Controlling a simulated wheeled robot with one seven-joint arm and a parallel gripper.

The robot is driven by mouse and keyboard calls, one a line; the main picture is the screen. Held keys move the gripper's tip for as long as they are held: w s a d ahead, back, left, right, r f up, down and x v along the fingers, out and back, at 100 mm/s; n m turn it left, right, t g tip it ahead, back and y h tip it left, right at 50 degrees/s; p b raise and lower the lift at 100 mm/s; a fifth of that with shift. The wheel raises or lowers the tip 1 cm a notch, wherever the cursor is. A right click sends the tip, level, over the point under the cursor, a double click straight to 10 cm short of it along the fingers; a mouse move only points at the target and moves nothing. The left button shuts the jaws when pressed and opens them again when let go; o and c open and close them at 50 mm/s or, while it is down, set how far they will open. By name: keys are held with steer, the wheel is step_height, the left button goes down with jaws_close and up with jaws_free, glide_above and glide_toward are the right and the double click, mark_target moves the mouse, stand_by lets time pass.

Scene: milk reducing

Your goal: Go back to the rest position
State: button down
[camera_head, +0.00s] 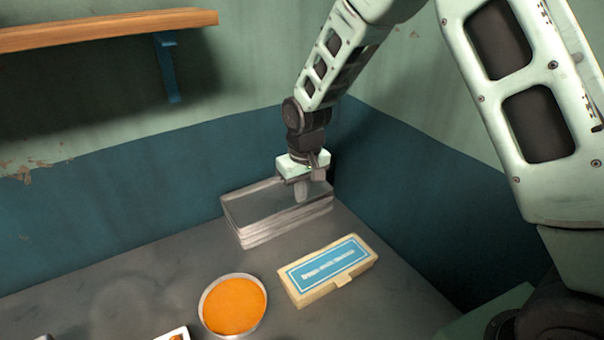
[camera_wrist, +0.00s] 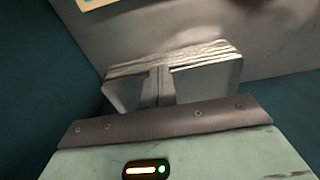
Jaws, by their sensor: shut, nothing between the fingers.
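My gripper (camera_head: 304,192) is shut and empty. It points down over a stack of flat grey metal sheets or trays (camera_head: 262,213) in the back corner of the counter. In the head view the fingers overlap the top of the stack; I cannot tell whether they touch it. In the wrist view the shut fingers (camera_wrist: 160,88) show in front of the same stack (camera_wrist: 200,58).
A cream box with a blue label (camera_head: 330,268) and a round pan of orange contents (camera_head: 233,306) stand on the grey counter (camera_head: 120,295). A white-rimmed item (camera_head: 172,334) is cut off at the bottom. Walls meet behind the stack. A wooden shelf (camera_head: 100,27) hangs upper left.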

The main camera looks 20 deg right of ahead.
step_height(320, 180, up, 7)
steer(key=b, duration=0.1)
steer(key=s+a+r+n+y, duration=0.1)
steer(key=s+a+r, duration=0.15)
steer(key=s, duration=0.55)
steer(key=s+a+r+n, duration=0.15)
steer(key=s+a, duration=0.25)
steer(key=s, duration=0.4)
steer(key=s+f+n+g, duration=0.1)
steer(key=s+n, duration=0.2)
steer(key=s, duration=1.2)
steer(key=shift+d+f+h, duration=0.15)
steer(key=shift+f+h, duration=0.05)
steer(key=shift+h, duration=0.1)
